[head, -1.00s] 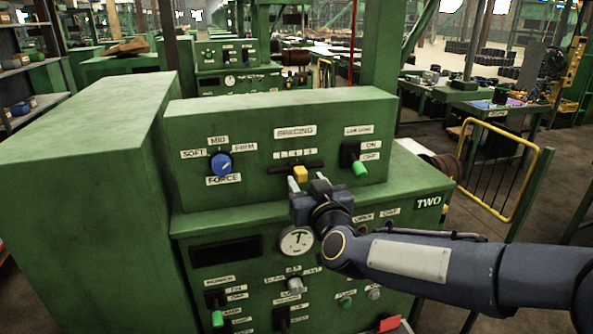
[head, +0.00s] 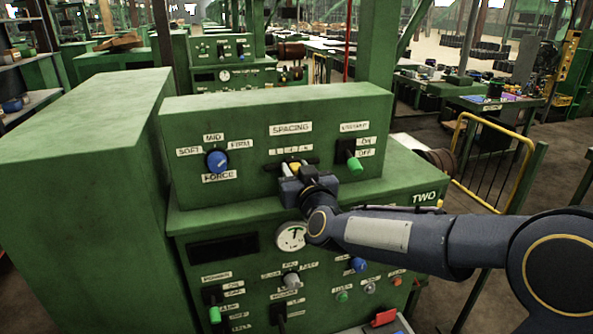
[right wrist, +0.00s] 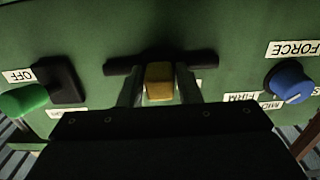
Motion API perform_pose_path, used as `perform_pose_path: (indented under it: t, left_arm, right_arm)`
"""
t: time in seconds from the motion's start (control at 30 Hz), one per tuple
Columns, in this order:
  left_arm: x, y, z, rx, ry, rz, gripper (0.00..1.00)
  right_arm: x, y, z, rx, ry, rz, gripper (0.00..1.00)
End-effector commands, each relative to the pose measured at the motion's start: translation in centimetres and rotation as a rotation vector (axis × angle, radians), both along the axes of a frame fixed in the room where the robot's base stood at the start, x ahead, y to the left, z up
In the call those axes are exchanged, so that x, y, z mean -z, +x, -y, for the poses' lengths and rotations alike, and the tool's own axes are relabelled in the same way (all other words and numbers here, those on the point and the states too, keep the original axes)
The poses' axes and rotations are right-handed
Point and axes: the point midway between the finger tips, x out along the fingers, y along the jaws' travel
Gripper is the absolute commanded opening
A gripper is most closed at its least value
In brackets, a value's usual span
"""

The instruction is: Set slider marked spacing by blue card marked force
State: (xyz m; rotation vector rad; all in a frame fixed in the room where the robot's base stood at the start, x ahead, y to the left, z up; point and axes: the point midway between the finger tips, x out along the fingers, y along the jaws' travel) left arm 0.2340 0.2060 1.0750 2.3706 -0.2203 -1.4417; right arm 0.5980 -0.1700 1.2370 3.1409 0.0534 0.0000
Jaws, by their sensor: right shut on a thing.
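The slider marked SPACING has a yellow knob (head: 294,166) in a dark horizontal slot on the upper green panel, below its scale labels. My right gripper (head: 291,171) is shut on this knob. In the right wrist view its two fingers (right wrist: 159,86) stand on either side of the yellow knob (right wrist: 158,75), near the middle of the slot. The marking FORCE is under a blue round knob (head: 217,161) to the left, ringed by SOFT, MID and FIRM; it also shows in the right wrist view (right wrist: 288,82). I see no blue card. My left gripper is out of view.
A green-tipped ON/OFF lever (head: 354,162) is right of the slider. A round gauge (head: 291,236), a dark display (head: 223,246) and several small controls are below. A red card (head: 384,317) lies at the bottom. A yellow rail (head: 487,120) stands at the right.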

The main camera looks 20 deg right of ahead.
Motion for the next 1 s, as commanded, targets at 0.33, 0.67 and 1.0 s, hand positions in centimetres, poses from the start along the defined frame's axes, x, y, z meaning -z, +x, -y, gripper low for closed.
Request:
perform_pose_path:
  t: [0.33,0.67,1.0]
  left_arm:
    - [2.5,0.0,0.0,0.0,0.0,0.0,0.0]
    - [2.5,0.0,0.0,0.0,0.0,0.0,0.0]
    - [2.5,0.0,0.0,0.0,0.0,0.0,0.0]
  right_arm:
    - [0.3,0.1,3.3,0.005,0.002,0.006,0.0]
    - [-0.1,0.1,4.2,0.006,0.0,0.002,0.0]
    - [-0.1,0.1,4.0,0.003,0.0,0.001,0.45]
